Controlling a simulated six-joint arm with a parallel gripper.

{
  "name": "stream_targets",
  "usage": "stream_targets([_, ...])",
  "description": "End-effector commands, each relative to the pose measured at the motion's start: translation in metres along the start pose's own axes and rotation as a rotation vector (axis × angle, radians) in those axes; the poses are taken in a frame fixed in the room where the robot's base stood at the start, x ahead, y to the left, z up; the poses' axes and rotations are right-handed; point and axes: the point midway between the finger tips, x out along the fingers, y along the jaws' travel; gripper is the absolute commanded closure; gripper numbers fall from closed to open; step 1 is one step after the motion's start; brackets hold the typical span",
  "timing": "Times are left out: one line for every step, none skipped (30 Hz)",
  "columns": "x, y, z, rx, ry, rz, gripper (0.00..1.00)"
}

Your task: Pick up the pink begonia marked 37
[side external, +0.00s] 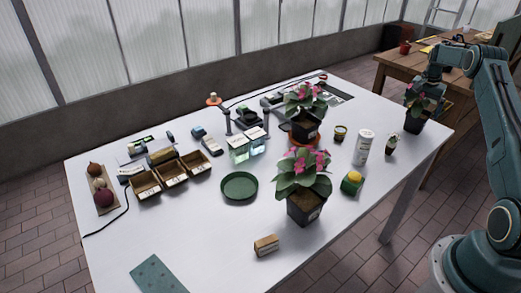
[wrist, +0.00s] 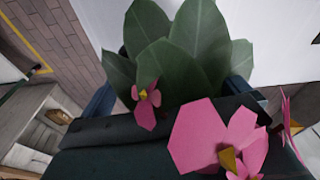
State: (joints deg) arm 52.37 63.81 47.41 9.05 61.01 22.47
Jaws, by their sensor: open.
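Three pink begonias in dark pots stand on the white table: one at the front middle (side external: 302,170), one behind it (side external: 305,100), and one at the right end (side external: 413,118). The number 37 cannot be read on any pot. My gripper (side external: 426,84) is at the right-end begonia, above its pot among the leaves. In the wrist view green leaves (wrist: 180,45) and pink flowers (wrist: 215,140) lie close, with the open jaws (wrist: 172,92) on either side of the leaves. The pot is hidden there, and whether the jaws touch the plant cannot be told.
A wooden bench (side external: 395,68) stands behind.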

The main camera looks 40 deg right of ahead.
Motion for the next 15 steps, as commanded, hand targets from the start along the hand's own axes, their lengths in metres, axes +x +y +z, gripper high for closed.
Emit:
stream_targets([0.0,0.0,0.0,0.0,0.0,0.0,0.0])
stream_targets([0.001,0.0,0.0,0.0,0.0,0.0,0.0])
stream_targets([0.002,0.0,0.0,0.0,0.0,0.0,0.0])
stream_targets([0.003,0.0,0.0,0.0,-0.001,0.0,0.0])
stream_targets([0.004,0.0,0.0,0.0,-0.001,0.001,0.0])
stream_targets([0.007,0.0,0.001,0.0,-0.002,0.001,0.0])
stream_targets([0.01,0.0,0.001,0.0,-0.002,0.001,0.0])
stream_targets([0.013,0.0,0.001,0.0,-0.003,0.002,0.0])
stream_targets([0.017,0.0,0.001,0.0,-0.003,0.002,0.0])
stream_targets([0.02,0.0,0.001,0.0,-0.003,0.002,0.0])
stream_targets([0.024,0.0,0.001,0.0,-0.002,0.002,0.0])
stream_targets([0.029,0.0,0.002,0.0,-0.002,0.002,0.0])
stream_targets([0.033,0.0,0.002,0.0,-0.003,0.002,0.0])
stream_targets([0.036,0.0,0.002,0.001,-0.002,0.002,0.0])
stream_targets([0.04,0.0,0.002,0.001,-0.003,0.002,0.0])
